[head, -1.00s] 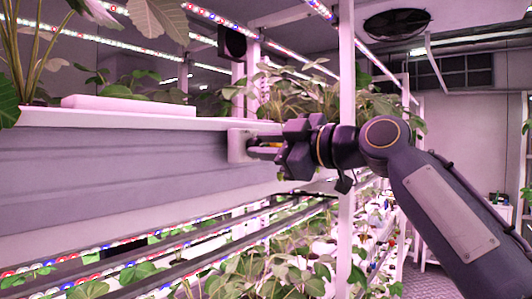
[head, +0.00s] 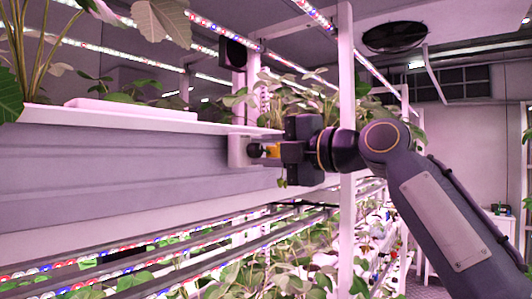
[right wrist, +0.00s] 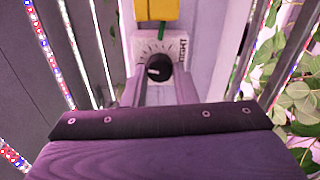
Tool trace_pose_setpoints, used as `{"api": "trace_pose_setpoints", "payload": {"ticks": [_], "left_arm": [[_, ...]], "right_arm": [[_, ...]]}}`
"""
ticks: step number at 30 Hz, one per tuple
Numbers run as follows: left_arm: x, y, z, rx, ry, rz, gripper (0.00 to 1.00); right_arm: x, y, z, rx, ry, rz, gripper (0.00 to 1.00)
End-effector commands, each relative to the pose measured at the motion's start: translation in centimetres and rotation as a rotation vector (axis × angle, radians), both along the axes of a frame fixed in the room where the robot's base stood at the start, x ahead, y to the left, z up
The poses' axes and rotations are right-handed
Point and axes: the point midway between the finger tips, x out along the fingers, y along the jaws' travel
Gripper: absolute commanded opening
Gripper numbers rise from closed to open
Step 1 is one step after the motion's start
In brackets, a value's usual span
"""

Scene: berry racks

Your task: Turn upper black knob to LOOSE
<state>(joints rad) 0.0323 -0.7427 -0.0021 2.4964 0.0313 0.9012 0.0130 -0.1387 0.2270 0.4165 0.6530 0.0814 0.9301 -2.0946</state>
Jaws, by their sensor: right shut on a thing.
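The black knob (head: 256,150) sits on a pale bracket (head: 238,151) at the end of the grey rack beam, near the middle of the head view. In the right wrist view the knob (right wrist: 159,69) has a white mark pointing left, on a white dial plate (right wrist: 178,47) with tick marks. Sideways lettering reading TIGHT is at the plate's right. My right gripper (right wrist: 160,88) is shut on the knob, with one pale finger on each side. The right gripper also shows in the head view (head: 272,151). My left gripper is in neither view.
A yellow block (right wrist: 157,10) is just above the dial plate. A white upright post (head: 346,100) stands close by my right wrist. Leafy plants (head: 290,95) stand above on the shelf, and LED bars (head: 130,250) run below the beam.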

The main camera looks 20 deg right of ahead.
Motion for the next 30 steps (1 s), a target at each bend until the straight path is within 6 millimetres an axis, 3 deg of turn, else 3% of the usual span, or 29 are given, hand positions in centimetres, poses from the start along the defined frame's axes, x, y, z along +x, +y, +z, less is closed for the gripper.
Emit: {"api": "trace_pose_setpoints", "payload": {"ticks": [9, 26, 27, 30], "left_arm": [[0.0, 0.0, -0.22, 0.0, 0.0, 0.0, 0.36], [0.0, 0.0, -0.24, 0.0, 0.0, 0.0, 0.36], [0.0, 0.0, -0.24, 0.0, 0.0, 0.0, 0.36], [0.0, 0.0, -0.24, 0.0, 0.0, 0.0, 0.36]], "right_arm": [[0.02, 0.02, -0.14, -0.104, -0.078, 0.001, 0.03], [0.03, 0.04, -0.18, -0.127, -0.094, 0.002, 0.03], [0.04, 0.05, -0.18, -0.127, -0.094, 0.002, 0.28], [0.03, 0.04, -0.17, -0.127, -0.095, 0.002, 0.41]]}}
